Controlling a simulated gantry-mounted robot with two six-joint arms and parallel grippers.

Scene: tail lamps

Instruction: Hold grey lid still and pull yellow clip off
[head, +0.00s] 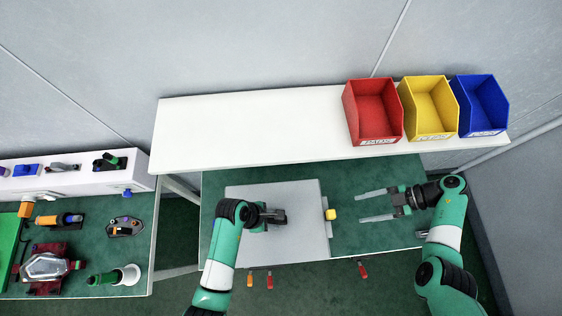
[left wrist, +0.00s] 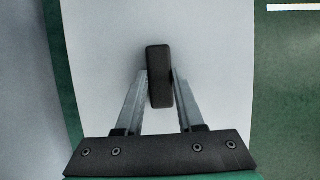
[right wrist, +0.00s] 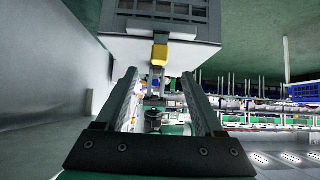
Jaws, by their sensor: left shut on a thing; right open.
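The grey lid (head: 300,200) is a flat light-grey panel on the green table; it also fills much of the left wrist view (left wrist: 100,60). My left gripper (head: 270,215) is shut on a dark handle (left wrist: 158,75) on the lid. The yellow clip (head: 331,214) sits at the lid's right edge, and in the right wrist view (right wrist: 160,54) it shows ahead, beyond the fingertips. My right gripper (head: 360,206) is open and empty, to the right of the clip and apart from it, its fingers pointing left towards it.
A white shelf (head: 250,135) runs behind the table, with red (head: 376,112), yellow (head: 430,108) and blue (head: 482,106) bins on its right end. Screwdrivers (head: 270,280) hang at the front edge. A second bench (head: 120,270) with tools stands at the left.

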